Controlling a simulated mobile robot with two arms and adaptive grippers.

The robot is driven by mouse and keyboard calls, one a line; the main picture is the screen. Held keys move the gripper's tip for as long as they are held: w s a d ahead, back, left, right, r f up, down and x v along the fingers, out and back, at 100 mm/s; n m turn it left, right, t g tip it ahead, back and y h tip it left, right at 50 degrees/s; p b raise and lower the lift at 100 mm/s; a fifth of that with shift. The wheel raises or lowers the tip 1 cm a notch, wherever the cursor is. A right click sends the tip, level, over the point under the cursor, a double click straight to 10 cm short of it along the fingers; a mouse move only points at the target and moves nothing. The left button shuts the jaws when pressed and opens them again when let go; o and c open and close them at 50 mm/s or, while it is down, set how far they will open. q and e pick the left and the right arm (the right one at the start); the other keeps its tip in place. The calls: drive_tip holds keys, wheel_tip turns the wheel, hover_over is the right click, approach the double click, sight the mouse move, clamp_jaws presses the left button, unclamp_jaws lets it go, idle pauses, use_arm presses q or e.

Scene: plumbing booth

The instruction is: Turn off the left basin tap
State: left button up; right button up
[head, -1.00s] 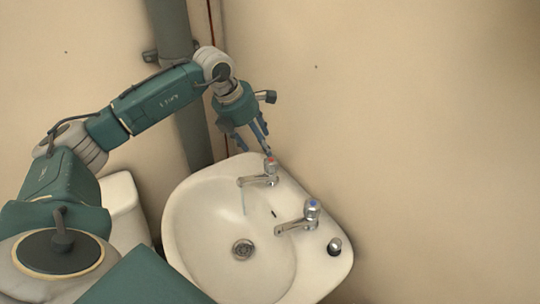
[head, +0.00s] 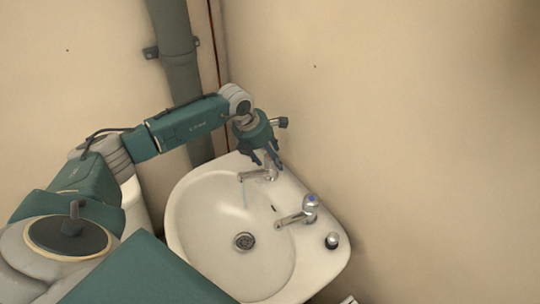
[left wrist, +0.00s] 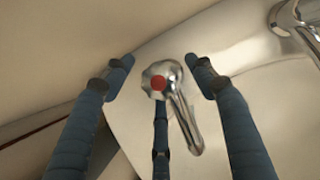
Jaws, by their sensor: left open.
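The left basin tap (head: 256,175) is chrome and stands at the back left of the white basin (head: 190,225). A thin, faint stream of water seems to fall from its spout. In the left wrist view, the tap's handle with a red dot (left wrist: 160,83) lies between the spread fingers, its spout pointing down and to the right. My left gripper (head: 268,162) is open, pointing down over the tap, and hides most of the handle in the head view. Whether any finger touches the handle I cannot tell. My right gripper is not in view.
A second chrome tap with a blue-marked top (head: 310,204) stands to the right on the basin. A small round chrome fitting (head: 332,240) sits near the right rim. Walls close in behind, with a grey pipe (head: 172,50) at the back left.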

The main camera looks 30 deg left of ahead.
use_arm(q)
drive_tip(key=shift+c, duration=0.5)
drive_tip(key=c, duration=0.9)
drive_tip(key=shift+f+m+b, duration=0.15)
drive_tip(key=shift+m+b, duration=0.45)
drive_tip(key=shift+b, duration=0.45)
drive_tip(key=shift+c, duration=0.2)
drive_tip(key=shift+r+m+g+h+b, duration=0.25)
drive_tip(key=shift+m+h+b, duration=0.25)
drive_tip(key=shift+m+b, duration=0.25)
drive_tip(key=shift+d, duration=0.1)
drive_tip(key=o, duration=0.8)
drive_tip(key=shift+o, duration=1.2)
drive_tip(key=shift+w, duration=0.1)
drive_tip(key=shift+d, duration=0.15)
